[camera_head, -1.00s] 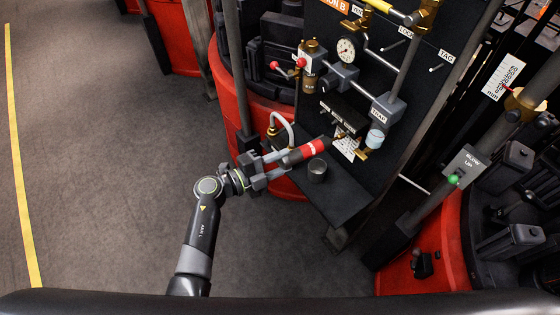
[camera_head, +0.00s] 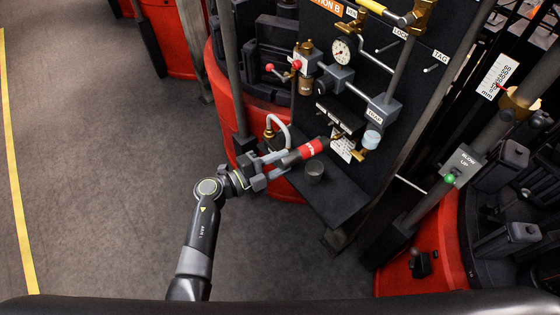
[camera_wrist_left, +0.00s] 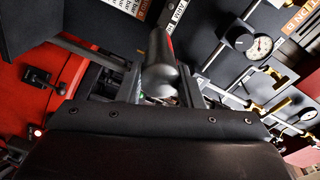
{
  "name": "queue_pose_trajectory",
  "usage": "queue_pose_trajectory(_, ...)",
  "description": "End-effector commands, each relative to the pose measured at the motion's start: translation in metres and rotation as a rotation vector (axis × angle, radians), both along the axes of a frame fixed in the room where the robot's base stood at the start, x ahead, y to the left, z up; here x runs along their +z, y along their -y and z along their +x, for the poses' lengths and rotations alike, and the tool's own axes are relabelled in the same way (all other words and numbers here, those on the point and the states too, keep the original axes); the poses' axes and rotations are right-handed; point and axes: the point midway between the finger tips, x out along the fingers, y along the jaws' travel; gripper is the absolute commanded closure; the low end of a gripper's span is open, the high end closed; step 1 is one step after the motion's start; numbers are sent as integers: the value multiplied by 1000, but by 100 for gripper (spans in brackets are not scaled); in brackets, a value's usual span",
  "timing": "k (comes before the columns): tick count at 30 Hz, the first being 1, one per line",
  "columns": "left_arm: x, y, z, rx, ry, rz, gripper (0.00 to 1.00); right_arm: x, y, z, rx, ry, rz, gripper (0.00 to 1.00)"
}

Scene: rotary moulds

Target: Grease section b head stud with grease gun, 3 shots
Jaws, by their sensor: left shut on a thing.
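My left gripper (camera_head: 271,164) is shut on the grease gun (camera_head: 309,149), a dark cylinder with a red band that points up and right toward the section b panel. In the left wrist view the gun (camera_wrist_left: 161,65) shows as a dark cylinder between the fingers (camera_wrist_left: 158,88). Its front end is close to a small dark block with brass fittings (camera_head: 340,131); I cannot tell whether they touch. The section b sign (camera_head: 328,6) is at the top of the panel. I cannot pick out the head stud for sure. My right gripper is not in view.
A dark cup (camera_head: 314,170) stands on a black shelf (camera_head: 342,205) just below the gun. A gauge (camera_head: 342,48), valves and a trap (camera_head: 382,108) crowd the panel. The floor at left is clear.

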Motion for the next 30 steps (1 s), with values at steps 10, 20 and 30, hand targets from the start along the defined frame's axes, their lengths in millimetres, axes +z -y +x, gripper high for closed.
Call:
queue_pose_trajectory(10,2,-4,-3,0,3,-3,90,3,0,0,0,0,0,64)
queue_pose_trajectory(20,1,0,0,0,2,-3,90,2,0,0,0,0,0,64)
queue_pose_trajectory(30,2,4,4,2,2,-4,90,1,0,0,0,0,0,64)
